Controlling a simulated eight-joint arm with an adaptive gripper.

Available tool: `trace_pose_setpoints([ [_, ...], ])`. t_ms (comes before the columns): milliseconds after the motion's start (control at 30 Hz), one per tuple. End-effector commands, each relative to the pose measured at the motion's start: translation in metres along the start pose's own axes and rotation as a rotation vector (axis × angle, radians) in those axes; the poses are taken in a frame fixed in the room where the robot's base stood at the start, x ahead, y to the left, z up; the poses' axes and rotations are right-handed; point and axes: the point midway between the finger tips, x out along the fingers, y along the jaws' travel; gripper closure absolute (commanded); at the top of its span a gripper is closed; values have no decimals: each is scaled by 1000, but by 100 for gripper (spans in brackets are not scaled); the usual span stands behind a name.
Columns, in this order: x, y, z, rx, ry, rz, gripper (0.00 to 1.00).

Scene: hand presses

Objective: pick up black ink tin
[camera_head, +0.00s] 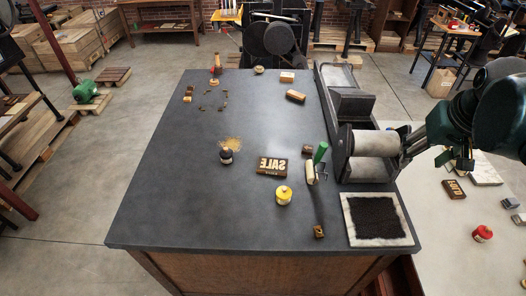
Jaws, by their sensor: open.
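A small dark tin (227,156) with a pale band stands upright near the middle of the dark table; it looks like the black ink tin. My gripper (404,148) is at the right, by the roller of the press, well apart from the tin. It is open, and its fingers show small and partly against the press. No hand is near the tin.
A SALE type block (271,166), a yellow tin (284,196) and a green-handled roller (318,158) lie right of the dark tin. The press (350,103) and a black inked slab (377,218) line the right edge.

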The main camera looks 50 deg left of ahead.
Motion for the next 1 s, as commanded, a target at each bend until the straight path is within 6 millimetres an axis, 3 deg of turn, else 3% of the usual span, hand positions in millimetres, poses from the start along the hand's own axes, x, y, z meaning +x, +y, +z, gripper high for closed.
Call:
trace_pose_setpoints([
  [100,10,-24,-24,-47,-18,-16,50],
  [500,49,-112,-87,-197,-77,-65,50],
  [1000,107,-245,-139,-387,-151,-117,50],
])
